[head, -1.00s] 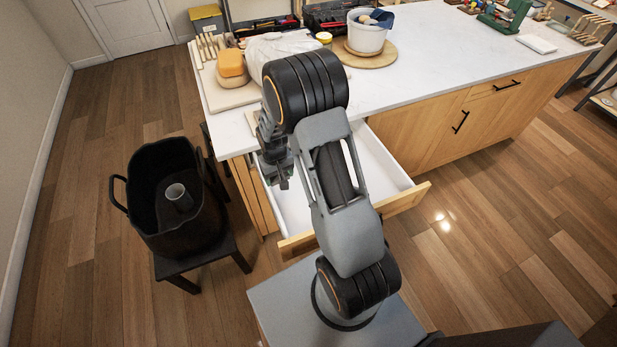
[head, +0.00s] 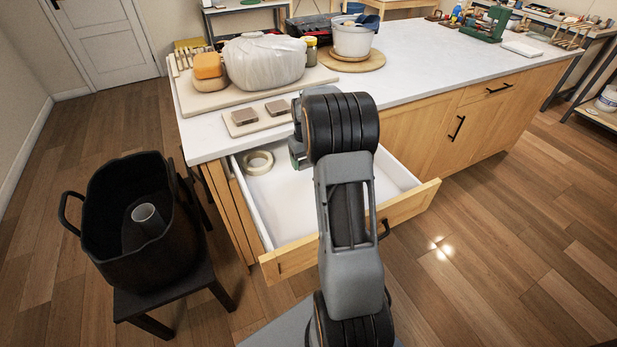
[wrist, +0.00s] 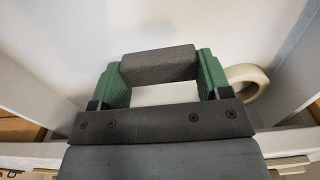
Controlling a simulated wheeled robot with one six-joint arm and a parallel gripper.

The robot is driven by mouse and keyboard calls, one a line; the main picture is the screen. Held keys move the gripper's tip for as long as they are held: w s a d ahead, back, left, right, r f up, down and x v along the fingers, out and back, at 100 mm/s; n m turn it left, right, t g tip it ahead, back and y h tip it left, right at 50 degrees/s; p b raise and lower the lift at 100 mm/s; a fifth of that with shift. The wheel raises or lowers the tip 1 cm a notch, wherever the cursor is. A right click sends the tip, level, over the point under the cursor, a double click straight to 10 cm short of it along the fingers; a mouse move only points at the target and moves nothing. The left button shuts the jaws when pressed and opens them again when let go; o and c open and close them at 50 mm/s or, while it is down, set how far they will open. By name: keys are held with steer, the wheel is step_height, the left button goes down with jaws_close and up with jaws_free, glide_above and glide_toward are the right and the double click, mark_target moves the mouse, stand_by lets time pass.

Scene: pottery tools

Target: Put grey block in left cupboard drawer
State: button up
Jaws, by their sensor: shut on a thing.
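The grey block (wrist: 158,65) is gripped between the two green fingertips of my gripper (wrist: 162,80) in the wrist view. In the head view my gripper (head: 298,152) is partly hidden behind my arm, and the block cannot be made out clearly. The left cupboard drawer (head: 410,206) is pulled open, with a white interior that also shows below the block in the wrist view. My gripper is over the drawer, toward its back. The block's height above the drawer floor is hard to tell.
A tape roll (head: 258,162) lies in the drawer's back left corner. On the white worktop (head: 425,70) above are a board with two brown blocks (head: 244,116), a wrapped clay lump (head: 263,60) and a white pot (head: 352,38). A black bin (head: 100,225) stands at left.

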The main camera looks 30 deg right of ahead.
mark_target(306, 179)
steer(key=shift+f, duration=2.95)
steer(key=shift+f, duration=0.2)
steer(key=o, duration=0.9)
steer(key=shift+r, duration=0.1)
